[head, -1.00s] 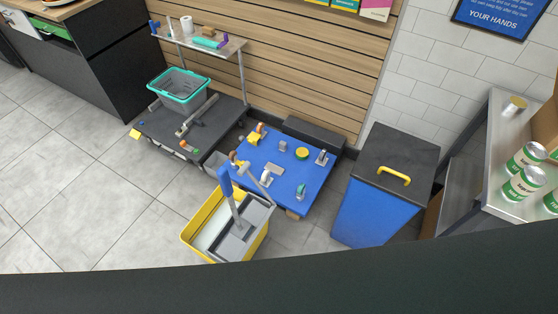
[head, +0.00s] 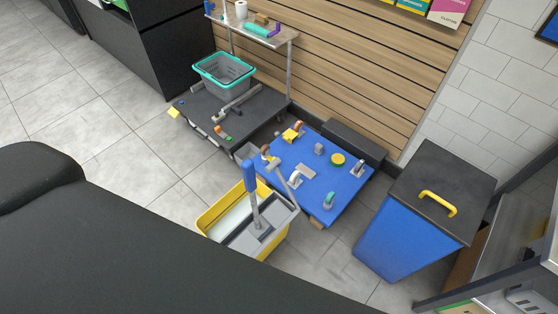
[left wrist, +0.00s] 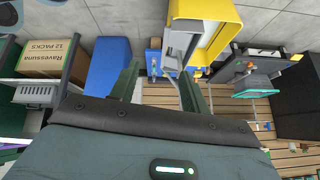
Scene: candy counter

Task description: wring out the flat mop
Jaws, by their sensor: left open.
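The yellow mop bucket (head: 213,212) stands on the floor in the head view, with a grey wringer (head: 262,242) on its right part. A grey pole with a blue grip (head: 249,177) rises from the wringer, and a second grey lever (head: 284,180) stands beside it. The mop's flat head cannot be made out. In the left wrist view the bucket (left wrist: 224,27) and wringer (left wrist: 179,38) are at the top, beyond the fingertips. My left gripper (left wrist: 159,72) is open and empty, apart from the bucket. My right gripper is not in view.
A blue platform (head: 312,185) with small fixtures lies behind the bucket. A blue bin (head: 395,240) with a black lid stands right. A dark cart (head: 205,105) carries a teal-rimmed basket (head: 225,72). Tiled floor (head: 135,165) is clear to the left.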

